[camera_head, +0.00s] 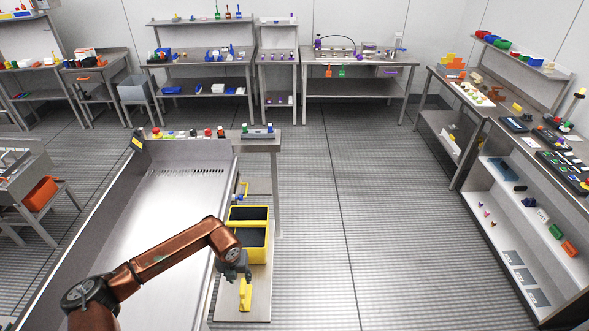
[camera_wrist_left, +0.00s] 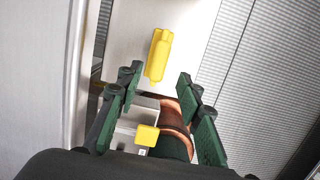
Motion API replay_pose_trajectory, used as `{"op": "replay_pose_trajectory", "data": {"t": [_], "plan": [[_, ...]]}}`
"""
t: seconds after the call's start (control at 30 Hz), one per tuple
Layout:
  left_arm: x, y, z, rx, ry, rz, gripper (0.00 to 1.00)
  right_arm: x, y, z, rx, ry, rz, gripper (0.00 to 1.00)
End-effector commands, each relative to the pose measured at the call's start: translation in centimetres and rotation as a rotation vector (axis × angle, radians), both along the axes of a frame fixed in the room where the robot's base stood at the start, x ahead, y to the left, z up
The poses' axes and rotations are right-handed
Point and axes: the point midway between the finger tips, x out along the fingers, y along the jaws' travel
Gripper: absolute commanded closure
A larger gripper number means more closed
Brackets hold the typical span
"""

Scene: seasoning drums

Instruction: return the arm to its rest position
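My left arm comes in from the lower left, and its gripper (camera_head: 238,272) hangs over a narrow pale shelf (camera_head: 262,300) beside a large metal trough. In the left wrist view, the gripper (camera_wrist_left: 157,84) has its two green-padded fingers spread apart with nothing held between them. A yellow object (camera_wrist_left: 159,54) lies on the pale surface beyond the fingertips, apart from them. It also shows in the head view just below the gripper (camera_head: 246,294). My right gripper is not in view.
A yellow-rimmed two-part bin (camera_head: 262,226) stands just behind the gripper. The metal trough (camera_head: 170,215) lies to the left. Open grated floor (camera_head: 390,220) lies to the right. Benches line the back, and a shelf unit (camera_head: 520,215) stands at the right.

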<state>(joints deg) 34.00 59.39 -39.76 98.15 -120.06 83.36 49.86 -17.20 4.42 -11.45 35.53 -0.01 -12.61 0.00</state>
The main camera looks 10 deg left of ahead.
Motion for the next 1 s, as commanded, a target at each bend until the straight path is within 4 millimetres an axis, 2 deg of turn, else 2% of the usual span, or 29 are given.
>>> {"op": "replay_pose_trajectory", "data": {"t": [0.57,0.8,1.0], "plan": [[1.4,0.3,-10.6,-0.001,0.003,0.002,0.66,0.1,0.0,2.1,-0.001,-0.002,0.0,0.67],[1.5,0.4,-8.1,0.002,-0.002,-0.002,0.66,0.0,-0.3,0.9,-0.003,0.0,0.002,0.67],[1.3,0.2,-7.2,0.0,0.0,0.0,0.66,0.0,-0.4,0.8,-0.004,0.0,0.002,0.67]]}}
